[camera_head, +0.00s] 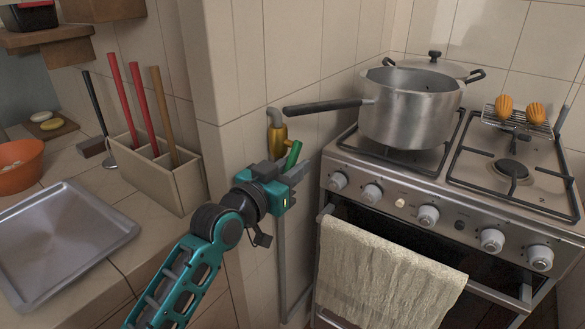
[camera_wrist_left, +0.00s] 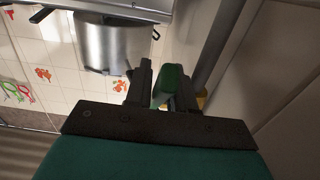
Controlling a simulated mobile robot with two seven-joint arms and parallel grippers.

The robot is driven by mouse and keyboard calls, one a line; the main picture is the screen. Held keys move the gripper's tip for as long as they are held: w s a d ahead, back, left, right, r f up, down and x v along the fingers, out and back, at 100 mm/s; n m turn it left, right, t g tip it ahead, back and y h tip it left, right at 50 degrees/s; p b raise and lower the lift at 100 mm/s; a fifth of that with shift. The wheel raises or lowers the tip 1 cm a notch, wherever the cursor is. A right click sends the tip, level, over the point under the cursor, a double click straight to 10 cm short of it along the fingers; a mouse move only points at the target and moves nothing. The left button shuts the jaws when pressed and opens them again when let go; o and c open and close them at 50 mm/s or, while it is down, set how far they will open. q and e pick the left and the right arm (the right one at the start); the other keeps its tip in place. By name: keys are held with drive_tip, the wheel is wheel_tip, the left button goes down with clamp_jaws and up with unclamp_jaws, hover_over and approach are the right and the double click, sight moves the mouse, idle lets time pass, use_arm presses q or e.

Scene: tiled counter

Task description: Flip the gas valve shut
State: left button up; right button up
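The gas valve (camera_head: 277,135) is a yellow brass fitting on a grey pipe at the tiled wall corner, left of the stove. Its green handle (camera_head: 292,155) slants up from my left gripper (camera_head: 298,170). In the left wrist view the green handle (camera_wrist_left: 170,86) stands between the two dark fingers of the left gripper (camera_wrist_left: 163,88), which are apart on either side of it. I cannot tell whether either finger touches it. Part of the yellow valve body (camera_wrist_left: 201,100) shows behind the right finger. My right gripper is not in view.
The stove (camera_head: 450,205) stands to the right, with a large pot (camera_head: 410,115) whose long handle (camera_head: 322,108) reaches out near the valve. A towel (camera_head: 385,280) hangs on the oven rail. A utensil box (camera_head: 160,180) and metal tray (camera_head: 60,240) are on the left counter.

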use_arm(q)
drive_tip(key=shift+c, duration=0.3)
clamp_jaws()
